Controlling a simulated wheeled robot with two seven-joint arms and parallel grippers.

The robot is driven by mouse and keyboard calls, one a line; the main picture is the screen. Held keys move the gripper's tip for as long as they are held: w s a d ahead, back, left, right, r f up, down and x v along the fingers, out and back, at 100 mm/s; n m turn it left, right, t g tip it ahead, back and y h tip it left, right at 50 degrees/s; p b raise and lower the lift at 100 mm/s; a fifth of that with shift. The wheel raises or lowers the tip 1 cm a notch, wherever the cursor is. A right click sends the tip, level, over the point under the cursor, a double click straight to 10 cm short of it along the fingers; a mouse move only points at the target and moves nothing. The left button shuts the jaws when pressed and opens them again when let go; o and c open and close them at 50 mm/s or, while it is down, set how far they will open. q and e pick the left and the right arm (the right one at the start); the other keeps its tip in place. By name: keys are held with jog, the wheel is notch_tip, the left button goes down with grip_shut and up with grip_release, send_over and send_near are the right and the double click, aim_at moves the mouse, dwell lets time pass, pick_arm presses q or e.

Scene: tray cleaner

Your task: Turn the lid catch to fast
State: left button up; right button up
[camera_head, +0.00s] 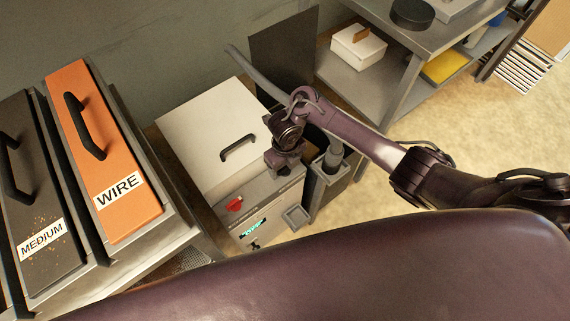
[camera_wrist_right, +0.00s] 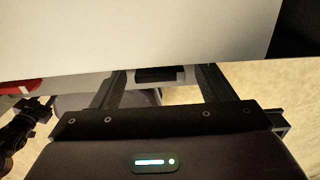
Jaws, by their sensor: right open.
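The tray cleaner is a pale box with a white lid (camera_head: 215,135), which looks closed and has a black handle (camera_head: 238,148). A red knob (camera_head: 235,204) and a lit display (camera_head: 252,228) are on its front. My right gripper (camera_head: 283,162) is open at the lid's front right edge. In the right wrist view, a dark block (camera_wrist_right: 160,75) shows between the open fingers, just below the lid edge. It may be the lid catch, but its turn position cannot be told. The red knob is partly visible at the left there (camera_wrist_right: 18,88). My left gripper is not in view.
A grey lid labelled MEDIUM (camera_head: 45,190) and an orange lid labelled WIRE (camera_head: 125,160) stand at the left. A grey holder (camera_head: 325,178) is beside the cleaner. A shelf (camera_head: 365,80) with a white box (camera_head: 357,48) is behind at the right. Floor at right is clear.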

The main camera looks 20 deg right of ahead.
jog(key=c, duration=1)
jog(key=m+p, duration=0.2)
jog(key=m, duration=0.2)
jog(key=shift+r, duration=0.15)
jog(key=m+p, duration=0.2)
jog(key=m, duration=0.3)
jog(key=shift+p, duration=0.4)
jog(key=m+p, duration=0.2)
jog(key=m, duration=0.2)
jog(key=shift+m, duration=0.3)
jog(key=shift+w+m+p, duration=0.1)
jog(key=shift+m+p, duration=0.9)
jog(key=shift+m, duration=1.2)
